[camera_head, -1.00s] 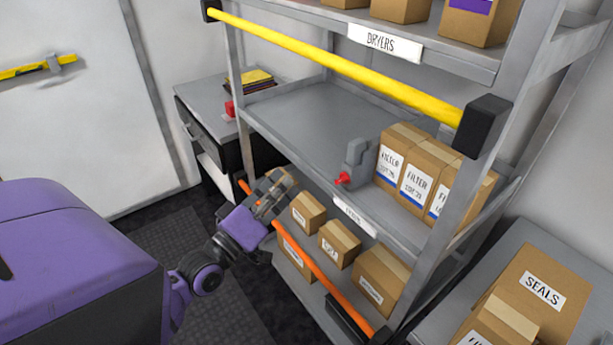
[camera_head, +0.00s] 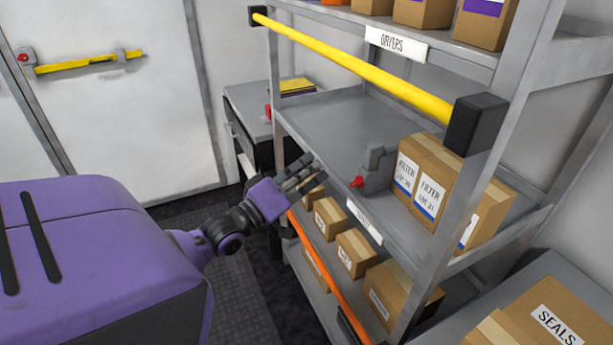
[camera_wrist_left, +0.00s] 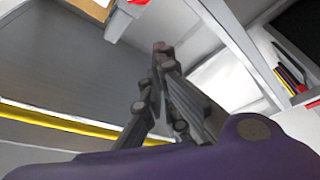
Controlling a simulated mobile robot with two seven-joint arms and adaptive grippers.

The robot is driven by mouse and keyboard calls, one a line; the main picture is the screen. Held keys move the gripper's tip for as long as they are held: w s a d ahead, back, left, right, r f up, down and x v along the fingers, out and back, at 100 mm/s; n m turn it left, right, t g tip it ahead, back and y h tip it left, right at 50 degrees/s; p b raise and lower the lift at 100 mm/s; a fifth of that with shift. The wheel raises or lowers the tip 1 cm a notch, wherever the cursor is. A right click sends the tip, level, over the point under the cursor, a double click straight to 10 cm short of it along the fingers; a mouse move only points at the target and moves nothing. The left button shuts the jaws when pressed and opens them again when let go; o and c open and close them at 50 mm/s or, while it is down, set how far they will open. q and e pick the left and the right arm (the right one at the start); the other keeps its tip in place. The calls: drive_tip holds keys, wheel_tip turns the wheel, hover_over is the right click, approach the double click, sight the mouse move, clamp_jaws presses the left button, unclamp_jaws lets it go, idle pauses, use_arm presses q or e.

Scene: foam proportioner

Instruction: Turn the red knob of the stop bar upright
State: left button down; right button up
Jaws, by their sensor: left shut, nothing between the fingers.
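A red knob (camera_head: 356,181) sticks out from a grey upright block (camera_head: 376,168) on the middle shelf, beside the filter boxes. Other red knobs show on the yellow wall bar (camera_head: 90,63) and on the desk behind the rack; I cannot tell which belongs to the stop bar. My left gripper (camera_head: 304,172) is shut and empty at the front edge of the middle shelf, to the left of the grey block and apart from it. In the left wrist view its fingertips (camera_wrist_left: 161,48) meet, and a red part (camera_wrist_left: 138,2) shows at the top edge. My right gripper is out of view.
A yellow bar (camera_head: 350,62) crosses the rack front above the middle shelf; an orange bar (camera_head: 322,262) crosses below it. Filter boxes (camera_head: 430,180) stand right of the block. The middle shelf (camera_head: 330,125) is bare to its left. Small boxes (camera_head: 355,252) fill the lower shelf.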

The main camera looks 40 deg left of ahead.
sight(356, 183)
use_arm(q)
drive_tip(key=x, duration=0.6)
drive_tip(key=d+f, duration=0.1)
drive_tip(key=s+d, duration=0.1)
drive_tip(key=d+f+p, duration=0.1)
drive_tip(key=shift+s+f, duration=0.25)
drive_tip(key=shift+f, duration=0.05)
drive_tip(key=shift+d+n+p, duration=0.1)
drive_tip(key=shift+n+p, duration=0.2)
drive_tip(key=shift+p, duration=0.05)
